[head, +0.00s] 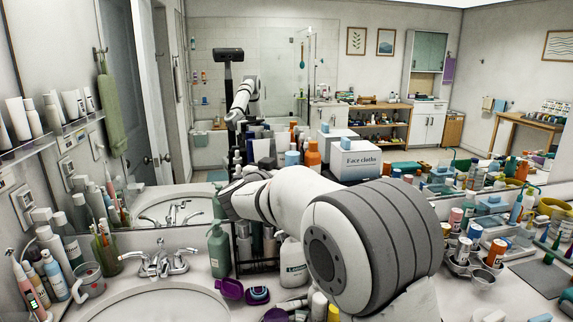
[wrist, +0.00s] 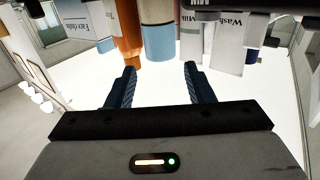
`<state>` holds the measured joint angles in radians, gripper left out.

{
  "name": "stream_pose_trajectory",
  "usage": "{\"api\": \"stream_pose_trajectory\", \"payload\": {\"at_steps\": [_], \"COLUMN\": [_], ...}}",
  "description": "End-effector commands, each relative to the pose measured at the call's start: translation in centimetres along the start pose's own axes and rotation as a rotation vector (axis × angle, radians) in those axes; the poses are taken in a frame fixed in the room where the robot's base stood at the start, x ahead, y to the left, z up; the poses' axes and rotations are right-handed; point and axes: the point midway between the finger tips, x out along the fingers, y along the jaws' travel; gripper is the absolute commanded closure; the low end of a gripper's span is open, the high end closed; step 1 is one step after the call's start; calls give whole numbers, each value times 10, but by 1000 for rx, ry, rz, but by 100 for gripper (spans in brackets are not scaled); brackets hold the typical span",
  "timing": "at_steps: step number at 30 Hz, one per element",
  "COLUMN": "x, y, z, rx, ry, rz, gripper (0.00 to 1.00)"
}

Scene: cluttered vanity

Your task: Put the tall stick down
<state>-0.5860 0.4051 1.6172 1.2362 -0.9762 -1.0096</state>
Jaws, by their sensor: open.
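My gripper (wrist: 157,85) is open in the wrist view, with its two dark blue fingers apart. Nothing shows held between them. An orange bottle (wrist: 127,35) and a blue and white container (wrist: 158,35) show beyond the fingertips. In the head view my arm reaches over the counter toward a crowded dark rack, and its fingertips cannot be made out. I cannot pick out the tall stick with certainty in either view.
A sink (head: 155,303) with a chrome faucet (head: 160,262) is at front left. A green pump bottle (head: 219,250) and a white lotion bottle (head: 291,262) stand near the rack. Several cans and bottles crowd the right counter. A mirror behind reflects the room.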

Motion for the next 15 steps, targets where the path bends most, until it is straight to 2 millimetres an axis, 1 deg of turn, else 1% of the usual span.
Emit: {"api": "stream_pose_trajectory", "payload": {"at_steps": [1,3,6,10,15], "x": [-12,-25,-39,-50,-53], "y": [-1,-1,-1,0,0], "z": [1,1,1,0,0], "rx": [1,0,-1,0,-1], "ry": [0,0,0,0,0], "rz": [-2,-3,-3,0,0], "gripper": [52,52,52,52,52]}}
